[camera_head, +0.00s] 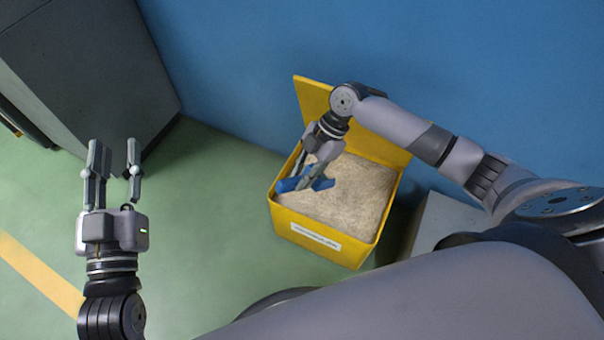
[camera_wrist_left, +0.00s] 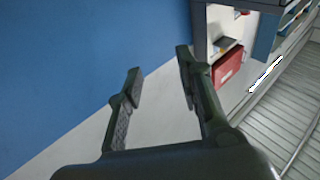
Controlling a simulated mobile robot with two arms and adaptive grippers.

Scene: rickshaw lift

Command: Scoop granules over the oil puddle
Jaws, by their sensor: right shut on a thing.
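A yellow bin (camera_head: 318,240) with its lid raised stands on the green floor against the blue wall. It holds beige granules (camera_head: 357,190). A blue scoop (camera_head: 289,185) is at the left side of the bin, over the granules. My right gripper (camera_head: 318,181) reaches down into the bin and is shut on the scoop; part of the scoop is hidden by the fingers. My left gripper (camera_head: 114,160) is open and empty, held over the floor to the left. Its open fingers also show in the left wrist view (camera_wrist_left: 160,95). I see no oil puddle in these views.
A grey cabinet (camera_head: 90,70) stands at the upper left. A grey box (camera_head: 445,222) is right of the bin. A yellow line (camera_head: 38,272) marks the floor at left. The left wrist view shows a shelf with a red box (camera_wrist_left: 228,66). Floor left of the bin is clear.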

